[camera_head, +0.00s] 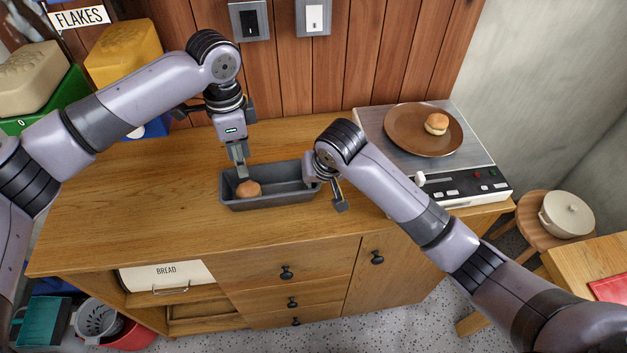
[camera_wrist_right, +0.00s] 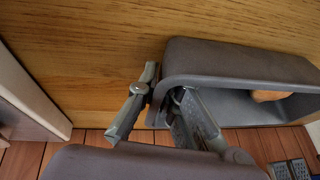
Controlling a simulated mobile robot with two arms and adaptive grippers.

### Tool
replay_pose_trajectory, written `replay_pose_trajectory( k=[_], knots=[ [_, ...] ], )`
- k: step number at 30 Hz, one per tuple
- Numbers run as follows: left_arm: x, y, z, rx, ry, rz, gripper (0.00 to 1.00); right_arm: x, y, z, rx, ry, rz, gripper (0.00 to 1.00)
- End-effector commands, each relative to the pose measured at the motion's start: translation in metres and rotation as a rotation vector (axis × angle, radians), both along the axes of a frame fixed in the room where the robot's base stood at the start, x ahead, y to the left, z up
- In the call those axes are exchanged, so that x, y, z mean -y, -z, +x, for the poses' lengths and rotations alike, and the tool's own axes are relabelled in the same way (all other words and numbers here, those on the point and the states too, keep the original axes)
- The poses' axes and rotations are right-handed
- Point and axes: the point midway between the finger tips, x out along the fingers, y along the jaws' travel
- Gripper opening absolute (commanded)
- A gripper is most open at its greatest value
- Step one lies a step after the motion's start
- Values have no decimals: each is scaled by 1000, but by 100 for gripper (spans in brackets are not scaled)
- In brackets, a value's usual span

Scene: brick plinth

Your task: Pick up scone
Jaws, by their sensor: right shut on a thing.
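A round, golden-brown scone-like bun (camera_head: 249,188) lies inside the dark grey loaf tin (camera_head: 268,205), towards its left end. It also shows partly inside the tin in the right wrist view (camera_wrist_right: 270,96). A second, split-looking bun (camera_head: 436,124) sits on a brown plate (camera_head: 400,134). My left gripper (camera_head: 241,173) points down into the tin just above the first bun; its finger spread is hard to see. My right gripper (camera_head: 326,182) is shut on the tin's right end wall, one finger inside and one outside, as the right wrist view shows (camera_wrist_right: 164,88).
The plate rests on a grey appliance (camera_head: 475,165) with a control panel at the right. A yellow container (camera_head: 122,50) and a green one (camera_head: 62,100) stand at the back left. The wooden counter (camera_head: 130,205) is clear left of the tin.

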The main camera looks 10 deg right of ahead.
Motion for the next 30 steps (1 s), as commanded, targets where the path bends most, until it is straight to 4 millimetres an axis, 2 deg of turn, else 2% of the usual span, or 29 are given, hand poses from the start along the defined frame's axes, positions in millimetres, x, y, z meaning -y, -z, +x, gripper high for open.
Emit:
replay_pose_trajectory(
  k=[13,19,23,30],
  knots=[
    [0,0,0,0,0,0,33,0,-1,0,1,0,0,0],
    [2,-1,0,0,54,8,45,0,-1,0,2,0,1,0],
    [7,-2,-1,-3,227,32,54,0,-1,0,2,0,1,0],
    [20,-6,-4,-34,761,110,55,0,-1,1,2,0,1,0]
  ],
)
